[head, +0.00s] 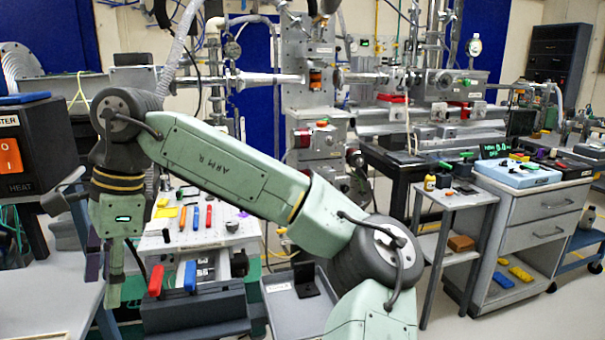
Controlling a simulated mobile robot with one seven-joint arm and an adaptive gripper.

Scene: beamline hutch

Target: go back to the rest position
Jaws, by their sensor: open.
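My gripper (103,272) hangs at the left of the head view, pointing down at the end of my green arm. Its two fingers are apart, and nothing shows between them. It is beside the right edge of the light grey table at the lower left (45,300), left of the dark box with a red handle (155,280) and a blue handle (190,276). My arm crosses the middle of the view and hides part of the bench behind it.
A perforated plate (225,238) with colored tools stands behind the gripper. A black heater box (20,150) is at the far left. A grey tray (285,305) lies low in the middle. A grey drawer cabinet (535,215) and a small side table (450,200) stand right; floor shows between.

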